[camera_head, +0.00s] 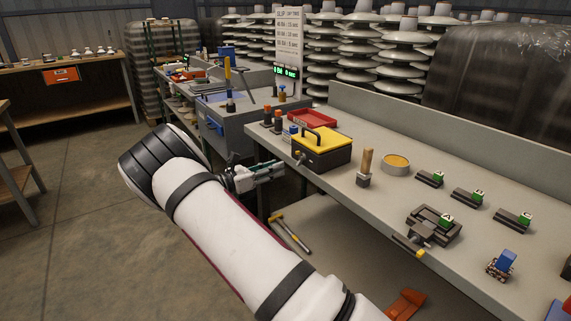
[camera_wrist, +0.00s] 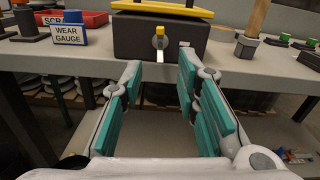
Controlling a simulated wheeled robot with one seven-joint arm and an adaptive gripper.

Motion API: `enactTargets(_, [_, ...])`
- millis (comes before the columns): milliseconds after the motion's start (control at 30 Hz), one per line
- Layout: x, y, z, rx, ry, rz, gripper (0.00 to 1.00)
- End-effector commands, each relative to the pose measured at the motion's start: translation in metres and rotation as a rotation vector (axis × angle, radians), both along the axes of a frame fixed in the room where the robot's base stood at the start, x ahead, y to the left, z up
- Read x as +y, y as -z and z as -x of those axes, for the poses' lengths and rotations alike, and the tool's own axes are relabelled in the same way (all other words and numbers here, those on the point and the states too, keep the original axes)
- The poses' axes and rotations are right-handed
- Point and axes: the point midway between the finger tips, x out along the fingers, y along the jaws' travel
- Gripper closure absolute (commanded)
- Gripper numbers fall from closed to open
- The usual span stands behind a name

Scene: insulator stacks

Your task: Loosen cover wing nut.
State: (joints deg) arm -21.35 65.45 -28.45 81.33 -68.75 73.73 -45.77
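A dark box (camera_head: 325,155) with a yellow cover (camera_head: 322,139) and a black handle stands at the near edge of the workbench. In the wrist view the wing nut (camera_wrist: 159,38), a small yellow and grey piece, sits on the front face of the box (camera_wrist: 135,42), below the yellow cover (camera_wrist: 165,9). In the head view it appears as a small knob (camera_head: 300,157) on the box's left side. My gripper (camera_wrist: 161,72) is open and empty, its teal-padded fingers pointing at the box with the wing nut between them, beyond the tips. In the head view my gripper (camera_head: 277,168) is left of the box.
A red tray (camera_head: 312,117) lies behind the box. A wear gauge block (camera_wrist: 70,31) stands left of it. A wooden-handled tool (camera_head: 365,165) and a round tin (camera_head: 396,164) stand to the right. The bench edge (camera_wrist: 225,67) lies beyond my fingers.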

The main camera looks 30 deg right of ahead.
Motion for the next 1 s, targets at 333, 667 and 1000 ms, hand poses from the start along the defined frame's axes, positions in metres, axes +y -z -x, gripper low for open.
enactTargets(333, [0.040, 0.000, 0.001, 0.000, -0.001, 0.000, 0.71])
enactTargets(667, [0.042, 0.000, 0.002, 0.000, 0.000, 0.000, 0.71])
enactTargets(1000, [0.038, -0.009, 0.009, -0.032, 0.028, -0.034, 0.71])
